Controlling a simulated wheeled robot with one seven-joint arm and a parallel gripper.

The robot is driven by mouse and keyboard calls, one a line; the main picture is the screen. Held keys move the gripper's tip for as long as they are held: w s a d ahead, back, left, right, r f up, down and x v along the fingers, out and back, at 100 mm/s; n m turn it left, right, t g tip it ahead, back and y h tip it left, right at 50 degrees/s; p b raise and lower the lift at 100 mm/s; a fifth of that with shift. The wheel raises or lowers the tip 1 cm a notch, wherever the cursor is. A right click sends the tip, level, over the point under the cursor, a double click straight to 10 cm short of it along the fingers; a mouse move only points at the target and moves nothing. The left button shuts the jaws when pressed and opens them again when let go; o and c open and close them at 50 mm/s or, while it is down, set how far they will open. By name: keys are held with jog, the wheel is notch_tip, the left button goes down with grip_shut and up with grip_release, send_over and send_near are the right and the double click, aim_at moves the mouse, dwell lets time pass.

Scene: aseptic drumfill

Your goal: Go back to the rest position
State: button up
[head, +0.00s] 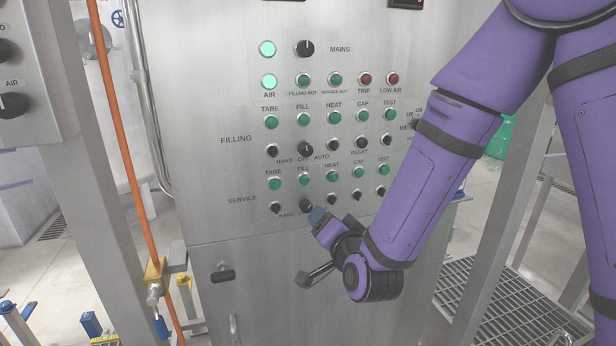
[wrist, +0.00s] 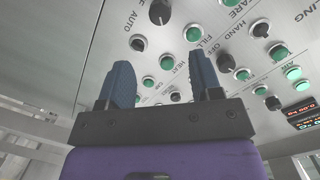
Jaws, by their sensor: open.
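My gripper (head: 312,245) is in front of the lower part of the steel control panel (head: 220,130), just below the SERVICE row of knobs. In the wrist view my gripper (wrist: 162,85) shows two blue fingers standing apart with nothing between them. A black SERVICE selector knob (head: 306,206) is right by the upper fingertip in the head view. Whether the finger touches it cannot be told. My purple arm comes down from the upper right and hides part of the panel's right side.
An orange vertical pipe (head: 128,140) and a steel post stand left of the panel. A black door handle (head: 223,274) sticks out below. A steel frame leg (head: 500,200) and floor grating (head: 485,295) are on the right. Two lamps, MAINS (head: 267,49) and AIR (head: 269,82), look lit.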

jog(key=s+d+r+n+g+h, duration=0.35)
jog(key=s+d+r+g, duration=0.2)
jog(key=d+r, duration=0.65)
jog(key=s+d+r+n+g+h, duration=0.1)
jog(key=s+d+r+g, duration=0.1)
jog(key=s+d, duration=0.4)
jog(key=s+d+r+n+g, duration=0.1)
jog(key=s+d, duration=0.6)
jog(key=s, duration=0.7)
jog(key=shift+r+g+h, duration=0.35)
jog(key=shift+r+g, duration=0.35)
jog(key=shift+g, duration=0.45)
